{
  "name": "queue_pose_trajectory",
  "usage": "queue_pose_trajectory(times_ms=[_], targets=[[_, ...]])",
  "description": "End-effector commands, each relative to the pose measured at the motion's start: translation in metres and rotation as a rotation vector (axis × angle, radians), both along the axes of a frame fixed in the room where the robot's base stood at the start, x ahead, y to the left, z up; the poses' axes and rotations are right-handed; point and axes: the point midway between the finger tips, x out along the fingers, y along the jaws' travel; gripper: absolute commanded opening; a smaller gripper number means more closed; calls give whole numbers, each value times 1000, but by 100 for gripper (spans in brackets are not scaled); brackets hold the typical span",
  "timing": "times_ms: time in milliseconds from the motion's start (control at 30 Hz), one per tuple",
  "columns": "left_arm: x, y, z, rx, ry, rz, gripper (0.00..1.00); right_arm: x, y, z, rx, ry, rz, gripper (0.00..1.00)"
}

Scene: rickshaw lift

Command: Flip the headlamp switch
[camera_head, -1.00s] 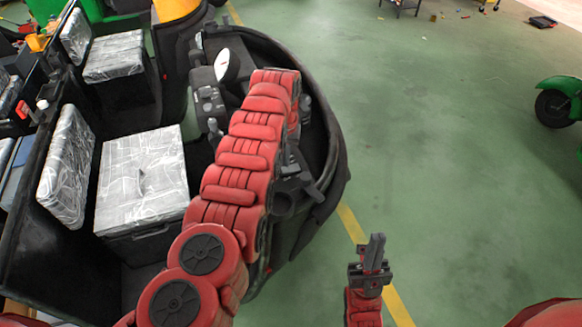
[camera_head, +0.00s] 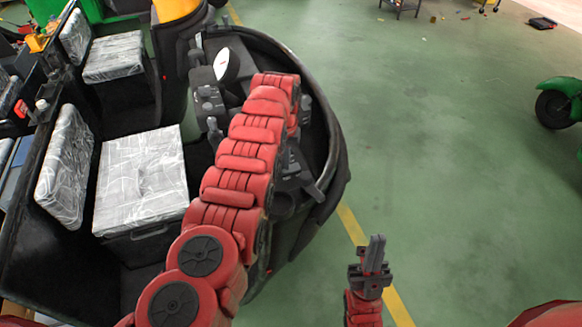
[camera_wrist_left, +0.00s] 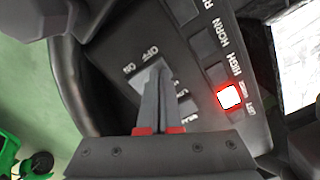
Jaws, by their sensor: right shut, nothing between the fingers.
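The dark dashboard panel (camera_wrist_left: 200,60) fills the left wrist view, with white labels including OFF, ON, HORN and HIGH. My left gripper (camera_wrist_left: 157,82) points at this panel beside the OFF and ON labels. Its two slim fingers look closed together, with their tips at a small grey switch-like part; contact is unclear. A square button (camera_wrist_left: 229,97) glows red and white to the right of the fingers. In the head view my left arm hides most of the gripper and panel. My right gripper (camera_head: 374,256) is shut and empty above the floor, away from the rickshaw.
The black rickshaw body (camera_head: 340,150) curves around the dashboard. A round white-faced mirror or gauge (camera_head: 227,65) stands beside my left arm. Plastic-wrapped seats (camera_head: 145,175) lie to the left. Green floor (camera_head: 440,150) is open on the right, with a green vehicle (camera_head: 560,100) at the edge.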

Motion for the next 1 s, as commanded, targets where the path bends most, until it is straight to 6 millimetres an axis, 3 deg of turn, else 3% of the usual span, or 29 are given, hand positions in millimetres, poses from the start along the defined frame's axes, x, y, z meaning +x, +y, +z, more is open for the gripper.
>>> queue_pose_trajectory(times_ms=[367,600,1000], targets=[[0,0,4,0,0,0,0,0,0,3,0,0,0,0],[0,0,25,0,0,0,0,0,0,17,0,0,0,0],[1,-1,58,-2,-4,0,0,0,0,17,0,0,0,0]])
